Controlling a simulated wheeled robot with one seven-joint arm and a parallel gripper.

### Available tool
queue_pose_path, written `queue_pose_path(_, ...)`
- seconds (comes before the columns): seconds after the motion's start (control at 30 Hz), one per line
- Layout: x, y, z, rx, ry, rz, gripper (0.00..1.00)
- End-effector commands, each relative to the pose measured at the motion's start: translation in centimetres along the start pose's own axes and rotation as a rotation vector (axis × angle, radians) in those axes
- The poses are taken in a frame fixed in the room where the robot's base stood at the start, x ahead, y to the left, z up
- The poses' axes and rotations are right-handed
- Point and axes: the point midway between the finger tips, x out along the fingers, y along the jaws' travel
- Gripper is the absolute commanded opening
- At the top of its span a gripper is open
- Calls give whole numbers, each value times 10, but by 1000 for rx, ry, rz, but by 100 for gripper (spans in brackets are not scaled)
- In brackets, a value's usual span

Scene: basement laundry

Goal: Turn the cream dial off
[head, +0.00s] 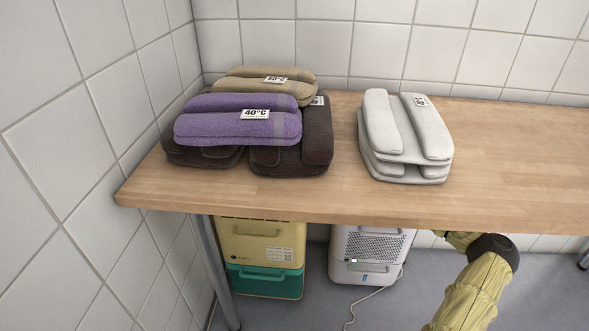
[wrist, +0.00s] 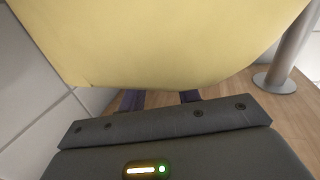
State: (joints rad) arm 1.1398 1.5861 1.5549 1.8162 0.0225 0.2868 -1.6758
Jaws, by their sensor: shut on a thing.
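No dial can be made out in either view. In the head view my arm reaches under the front edge of the table at the right, and the table hides my gripper. In the wrist view my gripper (wrist: 160,98) shows two dark fingers set apart. Their tips are hidden by a large pale yellow thing (wrist: 170,40) that fills the top of that view. My gripper appears shut on this thing, but its full shape is out of frame and I cannot tell whether it is the dial.
The wooden table (head: 340,195) carries purple, tan and dark brown folded bundles (head: 240,125) and a white stack (head: 405,140). Below stand a yellow-and-teal box (head: 262,235) and a white vented appliance (head: 368,250) with a cable. A metal leg (wrist: 288,60) shows in the wrist view.

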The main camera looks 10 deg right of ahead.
Motion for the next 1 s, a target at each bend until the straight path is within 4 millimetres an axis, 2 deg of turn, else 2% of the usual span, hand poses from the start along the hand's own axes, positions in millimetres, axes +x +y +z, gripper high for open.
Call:
queue_pose_path(0.8, 3, 10, 1, -1, 21, -343, 10)
queue_pose_path(1.0, 3, 11, 1, -1, 24, -385, 10)
